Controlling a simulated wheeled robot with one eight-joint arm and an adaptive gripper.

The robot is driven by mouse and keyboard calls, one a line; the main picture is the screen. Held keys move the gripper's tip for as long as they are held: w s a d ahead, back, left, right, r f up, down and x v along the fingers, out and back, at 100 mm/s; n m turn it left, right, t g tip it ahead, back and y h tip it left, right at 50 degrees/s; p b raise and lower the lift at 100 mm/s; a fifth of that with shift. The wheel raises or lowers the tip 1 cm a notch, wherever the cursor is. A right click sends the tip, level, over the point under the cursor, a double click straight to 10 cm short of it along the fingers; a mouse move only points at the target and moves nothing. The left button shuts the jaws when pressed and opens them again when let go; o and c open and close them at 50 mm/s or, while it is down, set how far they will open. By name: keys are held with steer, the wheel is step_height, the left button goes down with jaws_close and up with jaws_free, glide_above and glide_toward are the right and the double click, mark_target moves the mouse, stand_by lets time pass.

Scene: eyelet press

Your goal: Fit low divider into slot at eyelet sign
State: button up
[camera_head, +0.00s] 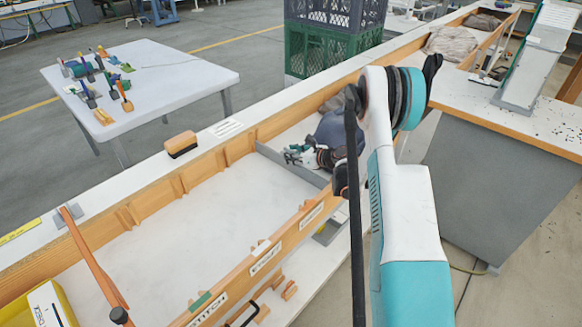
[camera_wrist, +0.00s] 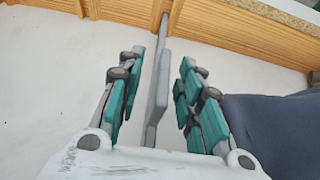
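A low grey divider (camera_head: 272,155) stands across the wooden-walled trough, past the third sign, whose text is too small to read. In the wrist view the divider (camera_wrist: 153,115) has a raised middle tab, and its far end meets a gap between wooden blocks (camera_wrist: 168,14). My gripper (camera_head: 297,156) is over the divider. In the wrist view my gripper (camera_wrist: 160,88) is open, with teal-padded fingers on both sides of the divider and gaps showing. The eyelet sign (camera_head: 265,259) is on the near wall, left of the divider. The divider's near end is partly hidden by my arm.
Dark blue cloth (camera_head: 342,129) lies right of the divider, close to my right-hand fingers. The trough floor (camera_head: 190,230) to the left is bare. A brush (camera_head: 181,145) sits on the back ledge. An orange-brown bar (camera_head: 92,262) slants across the left end near a yellow bin (camera_head: 62,290).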

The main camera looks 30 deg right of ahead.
steer(key=b+x, duration=0.2)
steer(key=x, duration=0.2)
steer(key=shift+w+f, duration=0.1)
steer(key=shift+f, duration=0.1)
steer(key=shift+w+f, duration=0.1)
steer(key=shift+w, duration=0.3)
steer(key=shift+c, duration=0.5)
jaws_close()
